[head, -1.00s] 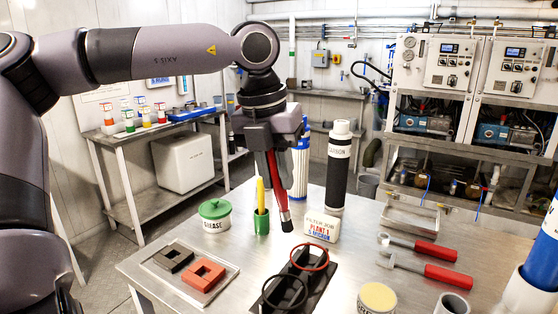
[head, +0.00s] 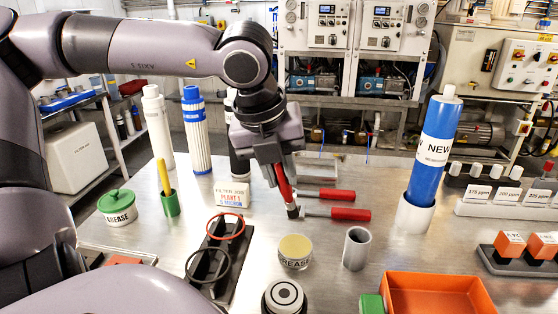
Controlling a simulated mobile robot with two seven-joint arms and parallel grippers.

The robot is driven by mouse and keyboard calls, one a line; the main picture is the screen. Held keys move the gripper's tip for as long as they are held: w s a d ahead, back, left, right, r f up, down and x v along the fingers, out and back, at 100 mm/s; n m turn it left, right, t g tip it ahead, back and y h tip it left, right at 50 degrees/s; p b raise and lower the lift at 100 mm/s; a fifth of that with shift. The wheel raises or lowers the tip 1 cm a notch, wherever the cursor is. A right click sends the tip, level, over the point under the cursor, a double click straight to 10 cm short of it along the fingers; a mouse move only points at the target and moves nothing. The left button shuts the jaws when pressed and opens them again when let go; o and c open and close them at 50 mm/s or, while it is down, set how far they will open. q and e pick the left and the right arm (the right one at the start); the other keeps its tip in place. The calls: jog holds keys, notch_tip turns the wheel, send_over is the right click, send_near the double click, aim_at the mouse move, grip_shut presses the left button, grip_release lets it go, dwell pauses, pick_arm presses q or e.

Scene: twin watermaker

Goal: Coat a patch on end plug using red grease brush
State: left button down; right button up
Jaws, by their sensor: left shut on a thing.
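My left gripper (head: 276,163) is shut on the red grease brush (head: 284,184), which points down with its dark tip (head: 292,211) above the table, behind the open grease pot. The open grease pot (head: 295,262) shows a tan surface. A round piece with dark and light rings, which looks like the end plug (head: 285,298), stands at the bottom edge, partly cut off. The brush tip is apart from both. My right gripper is not in view.
A grey pipe ring (head: 356,249), an orange tray (head: 437,295) and a blue filter (head: 432,155) stand to the right. A black rack with O-rings (head: 212,262) and a green-lidded grease tin (head: 117,207) are left.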

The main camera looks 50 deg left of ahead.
pick_arm(q)
jog(key=shift+w+d+f, duration=0.15)
jog(key=shift+d+f, duration=0.05)
jog(key=shift+d, duration=0.15)
jog(key=shift+f, duration=0.3)
notch_tip(320, 180, down, 5)
jog(key=b, duration=0.3)
jog(key=shift+f, duration=0.15)
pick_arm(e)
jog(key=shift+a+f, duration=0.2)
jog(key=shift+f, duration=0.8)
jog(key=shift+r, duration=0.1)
pick_arm(q)
jog(key=shift+f+b, duration=0.1)
jog(key=shift+b, duration=0.2)
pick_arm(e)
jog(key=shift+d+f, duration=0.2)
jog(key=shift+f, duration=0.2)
pick_arm(q)
jog(key=shift+f+b, duration=0.45)
jog(key=shift+b, duration=0.1)
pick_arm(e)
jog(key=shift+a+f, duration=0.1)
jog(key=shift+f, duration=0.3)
pick_arm(q)
jog(key=shift+f+b, duration=0.15)
jog(key=shift+b, duration=0.4)
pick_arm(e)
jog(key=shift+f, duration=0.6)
